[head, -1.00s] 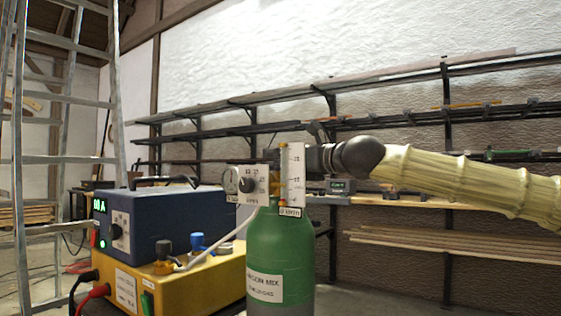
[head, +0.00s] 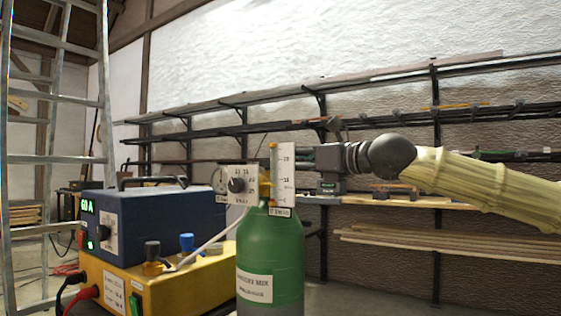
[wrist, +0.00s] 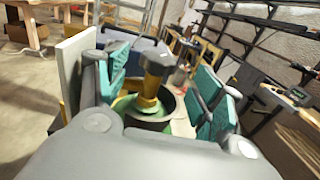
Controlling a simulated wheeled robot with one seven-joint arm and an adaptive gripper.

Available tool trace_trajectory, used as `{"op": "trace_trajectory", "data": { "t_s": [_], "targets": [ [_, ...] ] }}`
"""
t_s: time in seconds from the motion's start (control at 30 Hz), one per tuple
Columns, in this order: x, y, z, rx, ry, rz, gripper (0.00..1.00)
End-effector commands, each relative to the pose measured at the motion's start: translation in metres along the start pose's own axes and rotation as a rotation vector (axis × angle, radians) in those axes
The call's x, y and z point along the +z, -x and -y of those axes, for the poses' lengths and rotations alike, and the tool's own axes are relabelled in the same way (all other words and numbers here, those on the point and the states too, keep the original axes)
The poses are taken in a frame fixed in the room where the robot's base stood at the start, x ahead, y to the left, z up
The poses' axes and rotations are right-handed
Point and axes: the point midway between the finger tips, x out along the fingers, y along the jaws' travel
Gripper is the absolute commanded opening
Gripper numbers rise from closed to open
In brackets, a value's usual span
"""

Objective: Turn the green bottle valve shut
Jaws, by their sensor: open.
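The green bottle (head: 270,262) stands upright in the lower middle of the head view. Its valve has a dark knob (wrist: 155,62) on a brass stem (wrist: 148,103), seen in the wrist view. In the head view, the gauge plates partly hide the valve. My gripper (wrist: 163,72) is open, with its teal-padded fingers on either side of the knob and a gap on both sides. I cannot tell how deep the knob lies between them. In the head view my gripper (head: 328,158) comes from the right, beside the bottle top; its fingertips are hard to make out.
White gauge plates (head: 285,172) stand at the bottle top. A pale hose runs left to the yellow box (head: 165,292), under a blue power unit (head: 155,228). A ladder (head: 50,150) stands left; wall racks (head: 380,120) and a wooden shelf (head: 420,201) lie behind.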

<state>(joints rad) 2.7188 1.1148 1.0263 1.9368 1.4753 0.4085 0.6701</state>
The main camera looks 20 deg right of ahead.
Motion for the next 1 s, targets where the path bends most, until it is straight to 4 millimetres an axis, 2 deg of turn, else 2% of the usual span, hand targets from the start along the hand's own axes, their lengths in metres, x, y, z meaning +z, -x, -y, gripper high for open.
{"op": "trace_trajectory", "data": {
  "t_s": [0.2, 0.4, 0.8, 1.0],
  "targets": [
    [0.000, 0.030, 0.001, -0.001, -0.002, 0.001, 0.67],
    [0.000, 0.043, 0.001, -0.001, -0.001, 0.000, 0.67],
    [0.000, 0.044, 0.001, -0.002, 0.001, -0.002, 0.67],
    [-0.003, 0.030, 0.009, -0.039, 0.077, -0.038, 0.67]
  ]
}}
